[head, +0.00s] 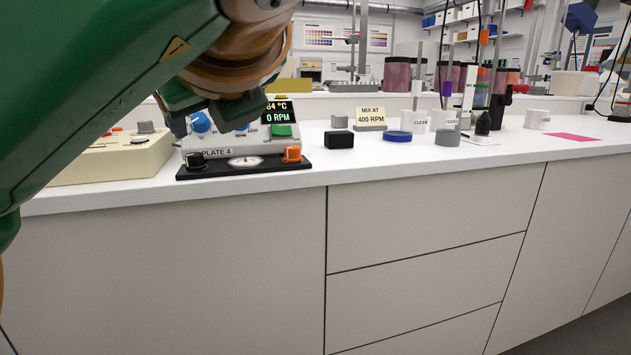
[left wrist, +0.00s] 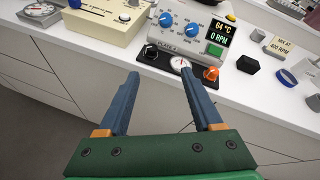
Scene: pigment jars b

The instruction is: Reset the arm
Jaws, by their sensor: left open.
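My left arm comes in from the left in the head view, and my left gripper (head: 212,112) hangs in front of the hot plate labelled PLATE 4 (head: 212,160). In the left wrist view my left gripper (left wrist: 158,90) is open, its two blue-grey fingers apart with nothing between them. The hot plate (left wrist: 184,48) stands beyond the fingertips, with blue knobs, a green button and a display reading 64 °C and 0 RPM. My right gripper is not in view.
A cream device (head: 108,158) stands left of the hot plate. Right of it are a black block (head: 339,140), a "MIX AT 400 RPM" sign (head: 370,118), a blue ring (head: 397,136) and labware. White drawers (head: 420,220) front the bench. A pink sheet (head: 572,137) lies at right.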

